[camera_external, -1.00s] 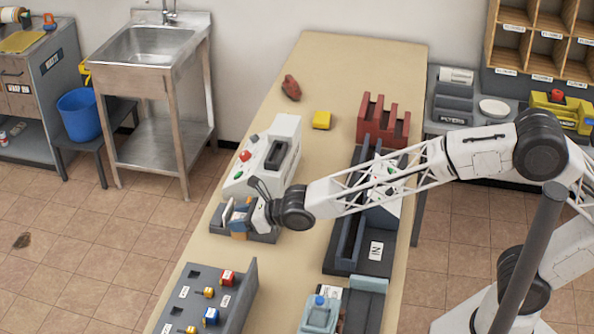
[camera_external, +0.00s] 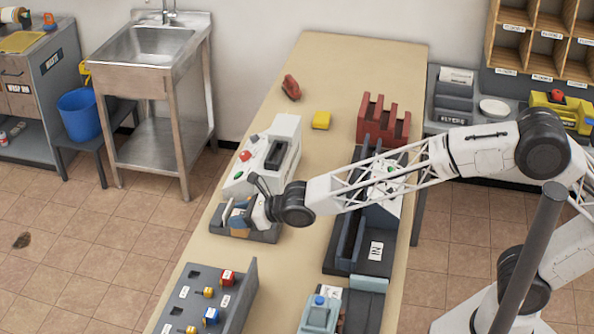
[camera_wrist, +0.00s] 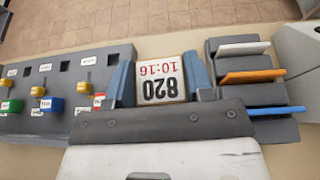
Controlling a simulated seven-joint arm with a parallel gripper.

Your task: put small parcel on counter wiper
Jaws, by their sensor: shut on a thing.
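My gripper (camera_wrist: 160,80) has blue fingers on both sides of a white block (camera_wrist: 160,78) printed "820" and "10:16" and is shut on it. I cannot tell whether this block is the small parcel. In the external view my gripper (camera_external: 243,214) is low over the left side of the counter, at the small grey slotted tray (camera_external: 262,237); the block is not clear there. A yellow block (camera_external: 321,120) lies toward the far end of the counter, and a red object (camera_external: 291,87) lies beyond it. I cannot tell which thing is the counter wiper.
The slotted tray (camera_wrist: 258,98) holds white, orange and blue upright slats, right of my gripper in the wrist view. A grey panel with coloured locks (camera_external: 205,300) is nearer. A white machine (camera_external: 265,155) stands behind the tray. A red rack (camera_external: 383,125) stands at right.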

